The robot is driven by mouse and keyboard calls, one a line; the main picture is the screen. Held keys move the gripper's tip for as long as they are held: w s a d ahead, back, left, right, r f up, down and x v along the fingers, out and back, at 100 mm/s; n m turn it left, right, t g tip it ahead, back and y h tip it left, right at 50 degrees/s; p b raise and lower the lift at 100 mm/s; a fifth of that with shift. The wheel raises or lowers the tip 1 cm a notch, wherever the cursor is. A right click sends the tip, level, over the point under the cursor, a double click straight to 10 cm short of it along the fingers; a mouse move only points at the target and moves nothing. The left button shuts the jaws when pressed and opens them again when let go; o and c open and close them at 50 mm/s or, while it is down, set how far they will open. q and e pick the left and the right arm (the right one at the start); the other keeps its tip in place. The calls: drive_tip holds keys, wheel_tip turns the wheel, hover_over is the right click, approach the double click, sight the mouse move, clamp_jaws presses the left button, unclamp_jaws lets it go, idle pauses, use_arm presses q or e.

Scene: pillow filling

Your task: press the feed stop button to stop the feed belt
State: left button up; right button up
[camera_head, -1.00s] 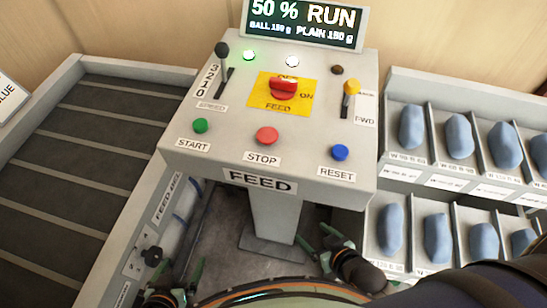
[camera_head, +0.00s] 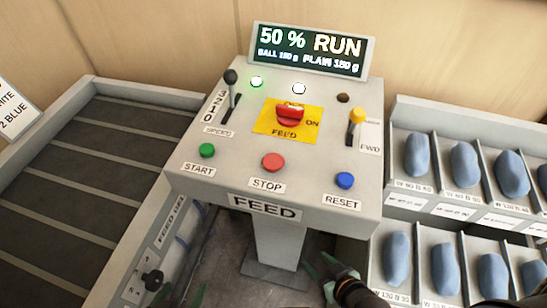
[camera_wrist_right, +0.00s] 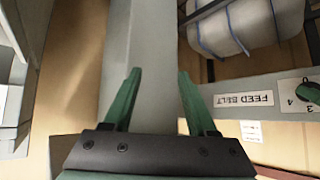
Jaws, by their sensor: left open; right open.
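The red stop button (camera_head: 273,162) sits at the front middle of the grey feed panel (camera_head: 230,180), above a STOP label. A green start button (camera_head: 207,150) is to its left and a blue reset button (camera_head: 345,180) to its right. The display (camera_head: 310,50) reads 50 % RUN. My right gripper (camera_head: 325,272) is low, below and in front of the panel, apart from the buttons. In the right wrist view its green fingers (camera_wrist_right: 158,85) are spread and empty. Only a green fingertip of my left gripper (camera_head: 192,297) shows at the bottom edge.
The dark feed belt (camera_head: 85,155) lies left of the panel. Racks of blue pillows (camera_head: 465,165) stand at the right. The panel also carries a red rotary switch (camera_head: 290,115), a black speed lever (camera_head: 231,78) and a yellow-topped lever (camera_head: 357,116).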

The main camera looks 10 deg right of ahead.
clamp_jaws()
idle(1.4)
